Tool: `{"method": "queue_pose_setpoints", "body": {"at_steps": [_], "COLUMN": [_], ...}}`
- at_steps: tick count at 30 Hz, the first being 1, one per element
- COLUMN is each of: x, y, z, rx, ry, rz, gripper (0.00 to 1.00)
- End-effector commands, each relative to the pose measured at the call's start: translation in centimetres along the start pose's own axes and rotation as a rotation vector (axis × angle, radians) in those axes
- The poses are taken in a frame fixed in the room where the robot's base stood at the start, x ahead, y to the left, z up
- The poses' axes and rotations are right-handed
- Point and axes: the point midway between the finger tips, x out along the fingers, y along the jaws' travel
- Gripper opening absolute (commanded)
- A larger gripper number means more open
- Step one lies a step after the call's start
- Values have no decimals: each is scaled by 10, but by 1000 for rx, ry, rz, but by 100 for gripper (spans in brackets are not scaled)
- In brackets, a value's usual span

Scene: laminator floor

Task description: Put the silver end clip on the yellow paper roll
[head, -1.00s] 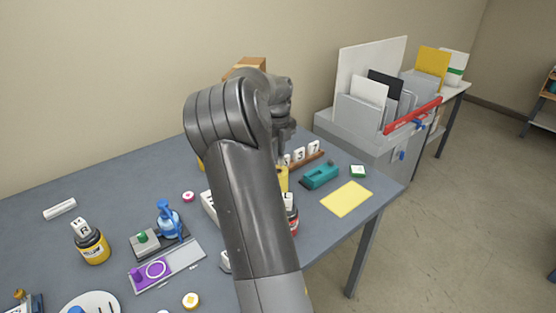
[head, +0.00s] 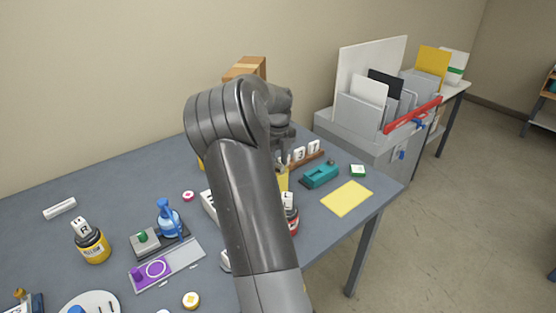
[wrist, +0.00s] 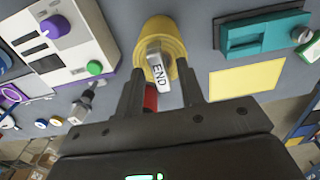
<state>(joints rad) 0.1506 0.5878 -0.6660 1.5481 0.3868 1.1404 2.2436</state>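The yellow paper roll (wrist: 172,35) stands upright just beyond my fingertips in the wrist view. In the head view a yellow strip of it (head: 283,183) shows beside my arm. The silver end clip (wrist: 157,72), marked END, is at the roll's near edge, overlapping it in the wrist view; whether it grips the roll is unclear. My gripper (wrist: 159,72) is open, one finger on each side of the clip, with gaps showing between the fingers and the clip.
A teal device (head: 320,175) and a yellow sheet (head: 346,198) lie right of the roll. A red-banded jar (head: 293,218) stands close in front. A wooden rack of numbered tags (head: 308,157) is behind. A white machine with knobs (wrist: 65,45) is left in the wrist view.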

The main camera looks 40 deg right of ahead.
Motion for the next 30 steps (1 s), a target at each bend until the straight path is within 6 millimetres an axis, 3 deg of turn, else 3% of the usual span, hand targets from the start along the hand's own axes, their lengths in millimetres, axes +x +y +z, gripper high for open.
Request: {"method": "queue_pose_setpoints", "body": {"at_steps": [7, 21, 30], "x": [-14, -106, -130], "y": [0, 0, 11], "z": [0, 0, -6], "rx": [-1, 0, -84], "ry": [-3, -3, -22], "rz": [-2, -2, 11], "gripper": [35, 35, 35]}}
